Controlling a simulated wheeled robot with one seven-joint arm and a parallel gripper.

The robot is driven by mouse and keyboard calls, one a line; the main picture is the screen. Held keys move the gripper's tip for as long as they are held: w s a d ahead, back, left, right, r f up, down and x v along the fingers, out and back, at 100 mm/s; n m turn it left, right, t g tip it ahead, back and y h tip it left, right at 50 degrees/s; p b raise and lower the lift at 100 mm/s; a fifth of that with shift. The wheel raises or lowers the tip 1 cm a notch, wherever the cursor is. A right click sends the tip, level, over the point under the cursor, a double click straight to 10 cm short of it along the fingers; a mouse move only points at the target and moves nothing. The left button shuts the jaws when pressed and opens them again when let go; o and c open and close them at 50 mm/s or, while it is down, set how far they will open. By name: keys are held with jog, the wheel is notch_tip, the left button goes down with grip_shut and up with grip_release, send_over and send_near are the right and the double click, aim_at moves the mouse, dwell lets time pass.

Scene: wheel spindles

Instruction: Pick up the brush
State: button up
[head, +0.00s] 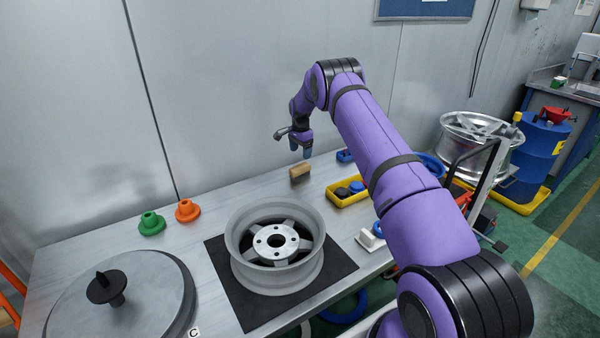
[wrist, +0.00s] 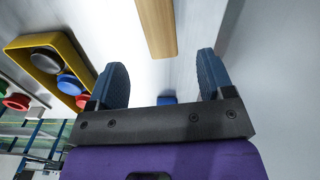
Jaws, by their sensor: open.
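The brush (head: 299,172) shows in the head view as a small tan wooden block on the back part of the workbench, near the wall. My gripper (head: 301,150) hangs just above it, fingers pointing down. In the wrist view the brush (wrist: 157,25) is a long tan wooden piece at the top, beyond the fingertips and between their lines. My gripper (wrist: 161,72) is open there, with nothing between its two blue fingers. Any bristles are hidden.
A yellow tray (head: 341,203) with dark and blue round pieces lies right of the brush, and the yellow tray (wrist: 49,37) shows left in the wrist view. A wheel rim (head: 236,257) sits on a black mat (head: 338,278). The wall is close behind.

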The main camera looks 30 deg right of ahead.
aim_at(300, 166)
notch_tip(300, 166, down, 10)
jog(key=shift+a+f, duration=0.1)
jog(key=shift+a, duration=0.05)
jog(key=c, duration=1)
